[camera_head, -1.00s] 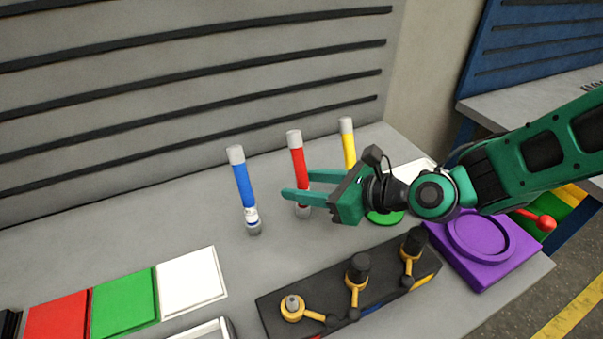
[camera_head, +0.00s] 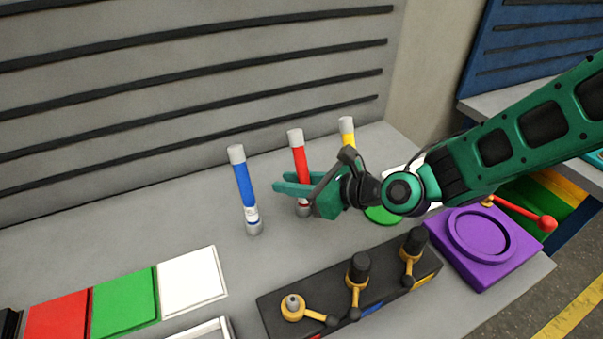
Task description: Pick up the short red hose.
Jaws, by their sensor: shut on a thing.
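The short red hose (camera_head: 299,159) stands upright on the grey bench, with a pale cap on top and a pale lower end. My gripper (camera_head: 294,188) reaches in from the right, with its green fingers around the lower part of the hose. The fingers are shut on the hose and cover part of it. The hose's foot shows just below the fingers, at the bench surface; I cannot tell whether it still touches.
A blue hose (camera_head: 244,185) stands close to the left, and a yellow hose (camera_head: 348,138) behind to the right. A black fixture (camera_head: 336,313) with orange clamps lies in front. A purple block (camera_head: 500,255) sits at the right. Red, green (camera_head: 125,300) and white plates lie at front left.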

